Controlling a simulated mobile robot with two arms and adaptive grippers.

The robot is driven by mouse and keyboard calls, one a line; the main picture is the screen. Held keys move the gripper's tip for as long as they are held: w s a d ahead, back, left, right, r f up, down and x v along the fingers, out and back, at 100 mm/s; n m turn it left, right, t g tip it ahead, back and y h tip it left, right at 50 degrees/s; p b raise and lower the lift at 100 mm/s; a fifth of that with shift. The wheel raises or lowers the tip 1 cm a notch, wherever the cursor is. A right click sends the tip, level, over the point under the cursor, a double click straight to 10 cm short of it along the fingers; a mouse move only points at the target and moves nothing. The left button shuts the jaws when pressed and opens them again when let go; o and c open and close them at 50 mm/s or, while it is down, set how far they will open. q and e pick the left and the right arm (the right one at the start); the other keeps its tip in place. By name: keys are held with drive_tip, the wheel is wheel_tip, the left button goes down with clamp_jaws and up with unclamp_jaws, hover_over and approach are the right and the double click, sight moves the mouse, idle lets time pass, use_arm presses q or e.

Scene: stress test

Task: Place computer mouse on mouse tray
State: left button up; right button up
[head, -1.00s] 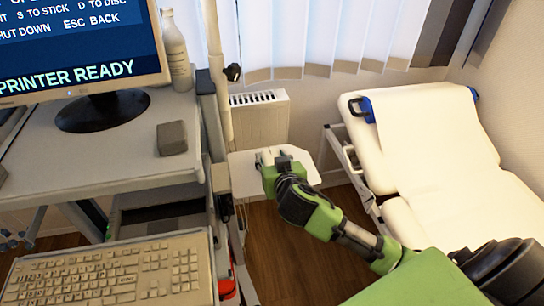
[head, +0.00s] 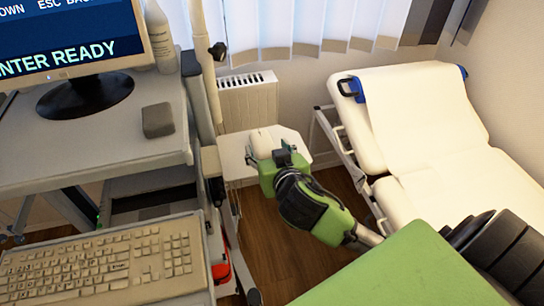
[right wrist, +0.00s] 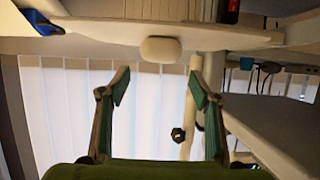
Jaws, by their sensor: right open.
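The white mouse tray (head: 234,162) sticks out to the right of the computer cart. A whitish rounded computer mouse (head: 263,141) shows on it at my right gripper's fingers, partly hidden by the gripper. In the right wrist view, which is upside down, the mouse (right wrist: 160,50) lies against the tray's pale edge (right wrist: 100,32). My right gripper (head: 268,150) is over the tray. In the right wrist view the gripper (right wrist: 160,72) is open, its fingers apart, with the mouse beyond and between the tips. My left gripper is not in view.
The cart's pole (head: 205,70) stands just left of the tray. A keyboard (head: 100,262), a grey block (head: 158,120) and a monitor (head: 75,45) are on the cart. A white couch (head: 440,150) stands to the right and a radiator (head: 247,102) behind.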

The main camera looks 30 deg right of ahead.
drive_tip(key=shift+v, duration=2.25)
